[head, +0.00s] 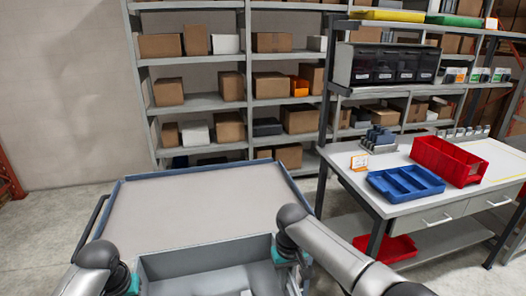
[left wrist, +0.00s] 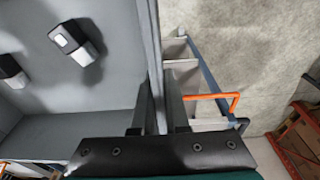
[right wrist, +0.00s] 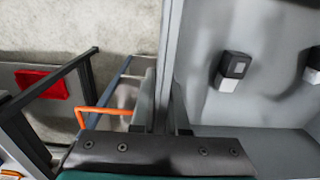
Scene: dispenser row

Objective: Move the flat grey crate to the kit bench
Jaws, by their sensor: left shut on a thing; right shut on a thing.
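The flat grey crate (head: 205,262) is at the bottom of the head view, in front of me, its near part cut off. My left gripper (left wrist: 160,105) is shut on one side wall of the crate (left wrist: 110,60). My right gripper (right wrist: 168,105) is shut on the opposite wall of the crate (right wrist: 215,105). In the head view the right gripper (head: 284,256) shows at the crate's right wall; the left fingers are mostly hidden. Small black-and-white items (left wrist: 75,40) lie in the crate. A workbench (head: 415,190), probably the kit bench, stands at the right.
A cart with a bare beige top (head: 190,205) and blue rim stands just beyond the crate. Shelves with cartons (head: 228,126) line the back. Another red bin (head: 388,247) sits below the bench.

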